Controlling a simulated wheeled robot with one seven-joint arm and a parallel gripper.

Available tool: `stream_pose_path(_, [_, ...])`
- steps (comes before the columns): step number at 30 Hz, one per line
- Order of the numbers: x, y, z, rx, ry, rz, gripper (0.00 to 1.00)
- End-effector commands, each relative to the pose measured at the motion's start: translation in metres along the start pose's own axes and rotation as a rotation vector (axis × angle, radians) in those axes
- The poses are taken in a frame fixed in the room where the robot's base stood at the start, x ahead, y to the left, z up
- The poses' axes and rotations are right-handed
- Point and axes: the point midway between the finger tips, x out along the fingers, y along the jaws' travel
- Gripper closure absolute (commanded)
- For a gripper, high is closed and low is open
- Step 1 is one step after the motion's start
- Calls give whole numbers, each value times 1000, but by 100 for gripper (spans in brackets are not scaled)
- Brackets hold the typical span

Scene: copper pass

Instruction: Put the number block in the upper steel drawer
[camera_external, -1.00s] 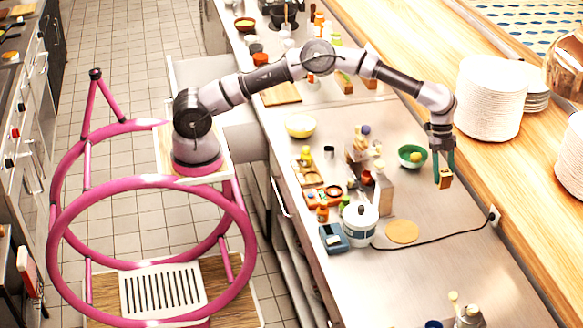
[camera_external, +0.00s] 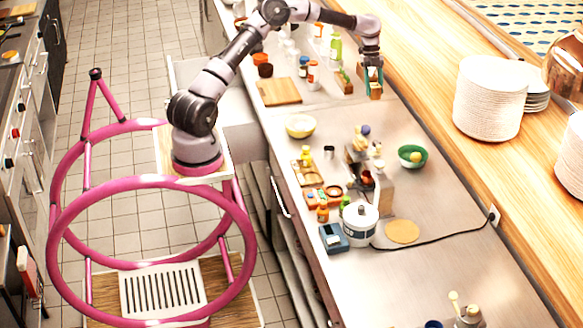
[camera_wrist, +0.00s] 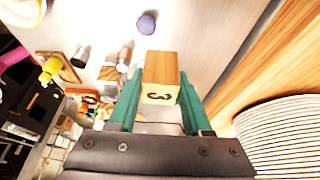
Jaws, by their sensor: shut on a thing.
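The number block (camera_wrist: 161,68) is a small wooden block with a dark "3" on one face. In the wrist view it sits between the green fingers of my gripper (camera_wrist: 160,88), which is shut on it. In the external view my gripper (camera_external: 374,80) holds the block (camera_external: 376,93) over the far part of the steel counter, near the wooden ledge. A pale steel drawer (camera_external: 208,72) appears pulled out on the counter's left side, behind my arm. My arm partly hides it, and its inside is hard to make out.
The steel counter (camera_external: 450,262) carries a cutting board (camera_external: 279,92), a yellow bowl (camera_external: 300,126), a green bowl (camera_external: 412,155), a white pot (camera_external: 360,224) and several bottles. Plate stacks (camera_external: 487,100) stand on the wooden ledge at right. Bottles stand close to my gripper.

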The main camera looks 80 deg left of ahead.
Motion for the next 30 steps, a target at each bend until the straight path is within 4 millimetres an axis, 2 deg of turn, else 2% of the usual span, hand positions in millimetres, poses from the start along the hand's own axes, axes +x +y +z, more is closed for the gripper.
stream_pose_path(1, [-12, 14, 27, -8, -1, -3, 100])
stream_pose_path(6, [-42, 64, 100, -6, 0, -1, 100])
stream_pose_path(11, [-68, 120, 162, -4, -1, 0, 100])
stream_pose_path(15, [-88, 177, 210, -3, 0, 0, 100])
stream_pose_path(20, [-108, 250, 256, -1, 0, 1, 100])
stream_pose_path(24, [-121, 318, 287, -2, -1, 1, 100])
stream_pose_path(26, [-126, 349, 298, -3, -1, 0, 100])
stream_pose_path(30, [-135, 423, 317, -5, -1, 0, 100])
